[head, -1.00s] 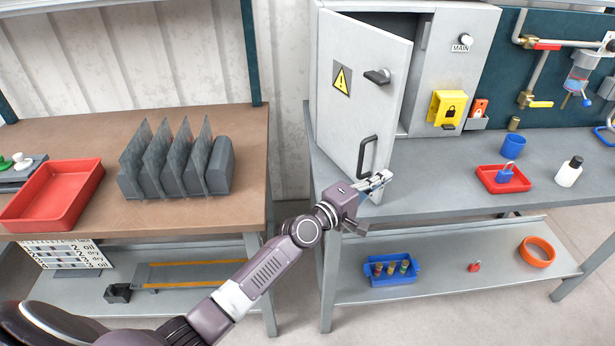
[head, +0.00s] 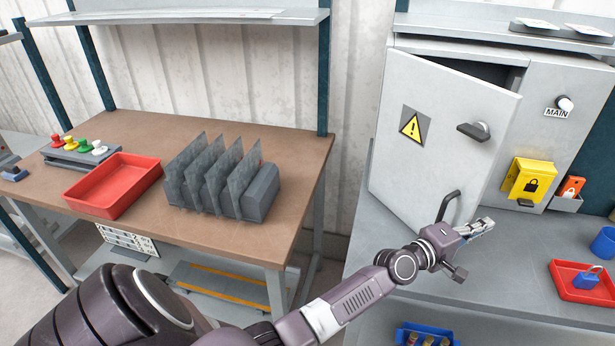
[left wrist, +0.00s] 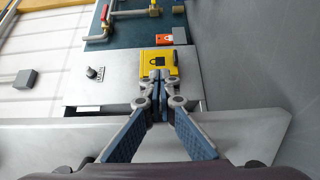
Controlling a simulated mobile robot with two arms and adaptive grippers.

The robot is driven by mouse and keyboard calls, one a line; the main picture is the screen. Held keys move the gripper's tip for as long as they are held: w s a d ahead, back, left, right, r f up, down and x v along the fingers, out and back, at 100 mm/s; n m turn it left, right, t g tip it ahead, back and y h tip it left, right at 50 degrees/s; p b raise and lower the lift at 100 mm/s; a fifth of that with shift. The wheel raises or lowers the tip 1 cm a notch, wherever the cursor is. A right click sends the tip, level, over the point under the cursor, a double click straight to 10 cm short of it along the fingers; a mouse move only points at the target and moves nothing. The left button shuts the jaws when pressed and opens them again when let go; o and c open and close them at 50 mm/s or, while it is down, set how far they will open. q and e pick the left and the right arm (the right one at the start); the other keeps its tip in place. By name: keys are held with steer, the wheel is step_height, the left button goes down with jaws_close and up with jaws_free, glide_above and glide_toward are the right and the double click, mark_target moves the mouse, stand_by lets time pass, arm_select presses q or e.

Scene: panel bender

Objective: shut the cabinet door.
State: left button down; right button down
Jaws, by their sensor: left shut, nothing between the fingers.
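The cabinet door (head: 436,135) is a light grey panel with a yellow warning sign (head: 414,126), a dark latch knob (head: 474,131) and a dark pull handle (head: 446,208). It stands partly open on the grey cabinet (head: 573,90), with a dark gap along its top. My left gripper (head: 484,228) is shut and empty. In the head view it is beside the door's lower free edge, just right of the pull handle; contact is unclear. In the left wrist view, the shut fingers (left wrist: 160,78) point toward the cabinet front. My right gripper is out of view.
A red tray (head: 583,296) with a blue padlock lies on the grey bench. A brown table (head: 146,131) with a red bin (head: 117,187) stands left.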

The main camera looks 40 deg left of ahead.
arm_select(q)
steer(key=shift+w+a+r+n+y, duration=0.1)
steer(key=shift+w+a+n+y, duration=0.1)
steer(key=shift+w, duration=0.15)
steer(key=shift+w+a+r+n+y, duration=0.1)
steer(key=shift+w+y, duration=0.1)
steer(key=shift+w, duration=0.15)
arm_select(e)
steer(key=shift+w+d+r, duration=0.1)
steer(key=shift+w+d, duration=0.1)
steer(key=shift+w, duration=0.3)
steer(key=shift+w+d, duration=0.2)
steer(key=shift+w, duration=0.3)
